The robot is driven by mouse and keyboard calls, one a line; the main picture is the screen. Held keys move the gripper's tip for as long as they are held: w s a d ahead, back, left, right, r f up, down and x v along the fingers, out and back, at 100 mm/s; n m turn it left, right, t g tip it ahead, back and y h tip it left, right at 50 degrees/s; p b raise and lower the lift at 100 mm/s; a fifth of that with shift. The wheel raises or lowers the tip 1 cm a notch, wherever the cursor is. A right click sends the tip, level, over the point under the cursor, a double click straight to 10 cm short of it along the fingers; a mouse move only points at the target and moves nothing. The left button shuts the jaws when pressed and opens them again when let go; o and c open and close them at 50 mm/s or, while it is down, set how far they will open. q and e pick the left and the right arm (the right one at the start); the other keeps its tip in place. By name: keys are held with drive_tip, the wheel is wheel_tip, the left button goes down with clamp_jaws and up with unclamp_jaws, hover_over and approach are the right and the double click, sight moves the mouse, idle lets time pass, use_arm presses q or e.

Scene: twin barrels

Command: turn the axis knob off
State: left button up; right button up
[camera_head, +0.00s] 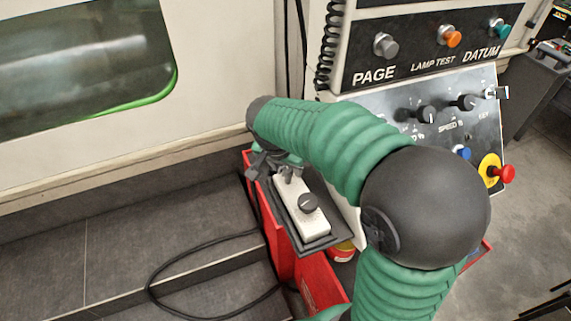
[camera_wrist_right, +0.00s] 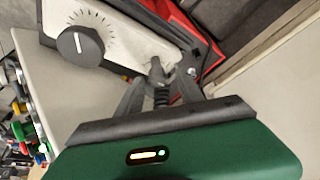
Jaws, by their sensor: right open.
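A white hand-held control box (camera_head: 308,221) lies tilted on a dark tray. It carries a round black knob (camera_head: 308,202) with a pointer line, seen with dial marks in the right wrist view (camera_wrist_right: 80,45). A small grey knob or lever (camera_wrist_right: 157,72) stands at the box's other end, between the fingers of my right gripper (camera_wrist_right: 161,84). No label shows which knob is the axis one. My right gripper (camera_head: 273,165) is open over that far end, and its contact with the grey part is unclear. The left gripper is out of view.
A red stand (camera_head: 278,240) bears the dark tray (camera_head: 333,234). To its right is a control panel (camera_head: 448,97) with dials and a red emergency button (camera_head: 506,173). A black cable (camera_head: 160,272) loops over the floor at left.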

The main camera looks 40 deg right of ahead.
drive_tip(key=b+v, duration=0.3)
drive_tip(key=v, duration=1.3)
drive_tip(key=shift+a+r, duration=0.25)
drive_tip(key=shift+a, duration=0.05)
drive_tip(key=shift+d, duration=0.1)
